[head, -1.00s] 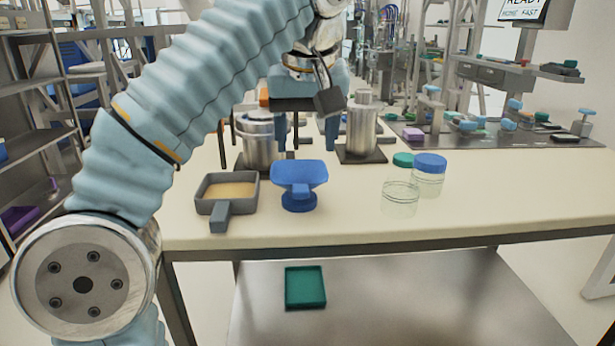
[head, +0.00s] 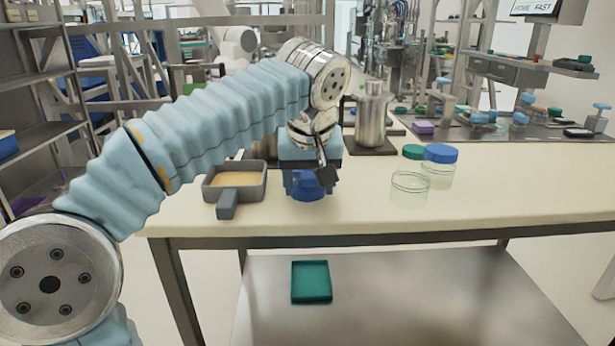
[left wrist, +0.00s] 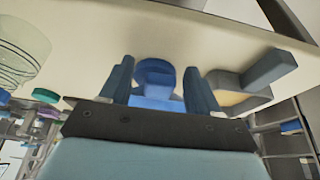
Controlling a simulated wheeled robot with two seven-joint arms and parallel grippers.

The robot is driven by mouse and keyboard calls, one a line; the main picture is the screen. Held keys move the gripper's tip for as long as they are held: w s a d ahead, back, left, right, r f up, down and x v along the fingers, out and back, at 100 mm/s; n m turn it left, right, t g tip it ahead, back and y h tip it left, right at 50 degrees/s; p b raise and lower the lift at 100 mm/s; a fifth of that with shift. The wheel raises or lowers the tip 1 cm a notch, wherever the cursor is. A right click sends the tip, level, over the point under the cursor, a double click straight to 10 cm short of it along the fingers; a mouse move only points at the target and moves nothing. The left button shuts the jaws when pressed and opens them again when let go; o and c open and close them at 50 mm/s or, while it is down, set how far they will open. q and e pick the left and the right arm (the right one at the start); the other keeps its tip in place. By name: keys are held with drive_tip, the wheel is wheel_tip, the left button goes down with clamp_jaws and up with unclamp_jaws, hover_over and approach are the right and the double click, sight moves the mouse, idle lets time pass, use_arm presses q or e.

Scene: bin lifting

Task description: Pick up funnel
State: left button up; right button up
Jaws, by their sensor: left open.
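The blue funnel (head: 308,191) stands on the pale table, mostly hidden behind my left gripper (head: 305,180) in the head view. In the left wrist view the funnel (left wrist: 154,77) shows between the two open fingers of my left gripper (left wrist: 158,68). A gap shows between each finger and its round part. My left gripper is open, pointing down over the funnel. My right gripper is not in view.
A grey square pan (head: 262,187) with tan contents stands close left of the funnel. A metal canister (head: 371,120) stands behind to the right. Clear jars (head: 410,189) with a blue lid (head: 440,153) and a green lid (head: 413,152) are right. The table's right front is clear.

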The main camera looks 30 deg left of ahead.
use_arm(q)
drive_tip(key=c, duration=1)
drive_tip(key=shift+c, duration=0.2)
drive_tip(key=shift+r, duration=0.1)
